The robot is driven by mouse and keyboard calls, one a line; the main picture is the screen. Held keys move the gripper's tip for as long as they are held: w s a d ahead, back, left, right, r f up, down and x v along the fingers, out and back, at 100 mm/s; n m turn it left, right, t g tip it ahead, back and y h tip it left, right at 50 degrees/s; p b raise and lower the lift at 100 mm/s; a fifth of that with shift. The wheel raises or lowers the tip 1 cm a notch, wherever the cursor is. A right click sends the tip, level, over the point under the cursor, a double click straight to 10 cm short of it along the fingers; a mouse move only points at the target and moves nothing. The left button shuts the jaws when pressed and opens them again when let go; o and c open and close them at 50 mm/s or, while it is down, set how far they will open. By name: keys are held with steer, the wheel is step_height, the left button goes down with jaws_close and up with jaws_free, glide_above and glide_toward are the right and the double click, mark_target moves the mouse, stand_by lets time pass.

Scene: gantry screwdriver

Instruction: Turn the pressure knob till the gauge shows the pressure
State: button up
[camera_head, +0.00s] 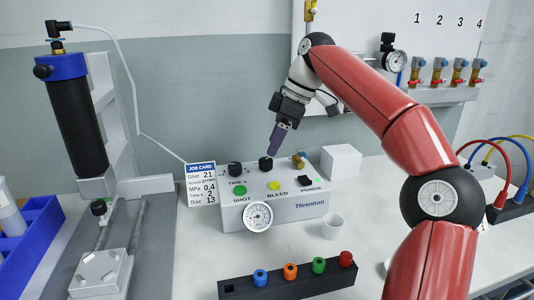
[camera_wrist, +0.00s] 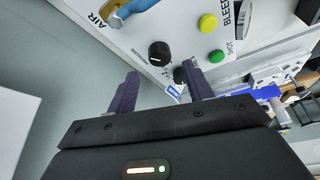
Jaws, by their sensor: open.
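The white dispenser box (camera_head: 285,211) stands on the bench with a round white gauge (camera_head: 257,216) on its front; its needle is too small to read. Two black knobs sit on top: the pressure knob (camera_head: 266,164) and the timer knob (camera_head: 235,169). My gripper (camera_head: 272,154) is open, pointing down just above the pressure knob. In the wrist view my gripper (camera_wrist: 160,69) has its purple fingers spread, with the pressure knob (camera_wrist: 160,53) ahead of the gap, not visibly touched. The timer knob (camera_wrist: 183,72) is partly hidden by the right finger. The job card (camera_head: 201,184) reads MPa 0.4.
A brass air valve (camera_head: 299,160), yellow bleed button (camera_head: 274,185), green shot button (camera_head: 240,191) and black power switch (camera_head: 305,180) crowd the box. A white block (camera_head: 341,161) stands right behind. A small cup (camera_head: 332,226) and a black rack (camera_head: 290,284) stand in front.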

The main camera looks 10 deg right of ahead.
mark_target(266, 159)
steer(key=x, duration=0.4)
steer(key=shift+a+f, duration=0.15)
steer(key=shift+f, duration=0.25)
steer(key=shift+b, duration=0.3)
steer(key=c, duration=1)
